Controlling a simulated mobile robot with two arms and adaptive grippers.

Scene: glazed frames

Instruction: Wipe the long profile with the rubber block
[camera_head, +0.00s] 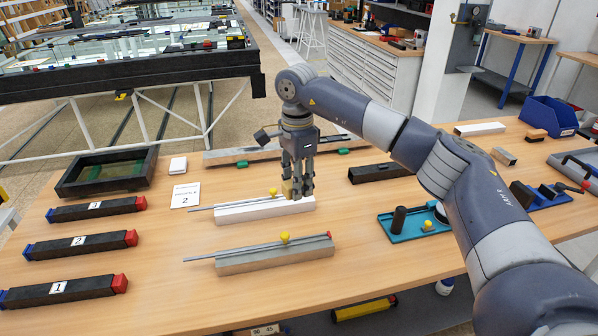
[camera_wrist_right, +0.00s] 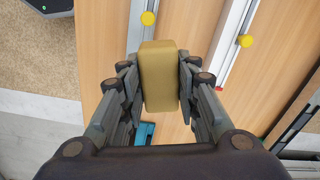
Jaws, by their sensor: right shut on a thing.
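My right gripper (camera_head: 297,192) is shut on a tan rubber block (camera_wrist_right: 158,78), which sits between its fingers in the right wrist view. In the head view the block (camera_head: 287,189) shows partly behind the fingers, by the right end of a white profile (camera_head: 240,214). I cannot tell whether it touches that profile. A grey profile (camera_head: 275,260) lies nearer the front edge. A longer grey profile (camera_head: 240,155) with green supports lies behind the gripper, its middle partly hidden. Which one is the task's long profile is not clear. My left gripper is not in view.
Thin rods and yellow knobs (camera_head: 284,238) lie on the nearer profiles. Three numbered black bars (camera_head: 85,242) and a black tray (camera_head: 74,180) are at left. A teal tray (camera_head: 397,243), a black bar (camera_head: 372,176) and a blue bin (camera_head: 548,115) are at right.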

